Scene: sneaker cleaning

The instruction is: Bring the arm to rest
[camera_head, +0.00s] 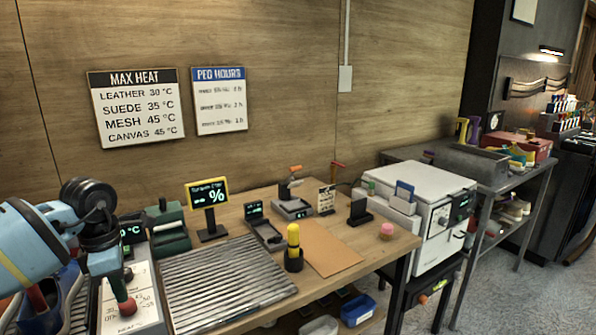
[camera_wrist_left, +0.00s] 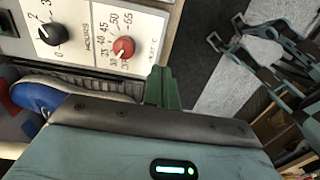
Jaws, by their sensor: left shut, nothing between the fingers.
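My left gripper (camera_head: 118,288) is over the white control panel (camera_head: 140,318) at the front left of the bench. Its green fingers (camera_wrist_left: 163,88) are together and empty in the left wrist view. The red knob (camera_wrist_left: 123,48) with a temperature scale is just beside the fingertips there. In the head view the red knob (camera_head: 127,307) shows right below them. I cannot tell whether they touch. My right gripper (camera_wrist_left: 226,30) shows at the upper right of the left wrist view, fingers apart and empty.
A black hours knob (camera_wrist_left: 52,34) and a blue sneaker (camera_wrist_left: 40,97) are near the left gripper. A ribbed metal tray (camera_head: 225,285), a percent sign (camera_head: 208,195) and a yellow-topped tool (camera_head: 293,240) stand on the bench. A white machine (camera_head: 430,215) is farther right.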

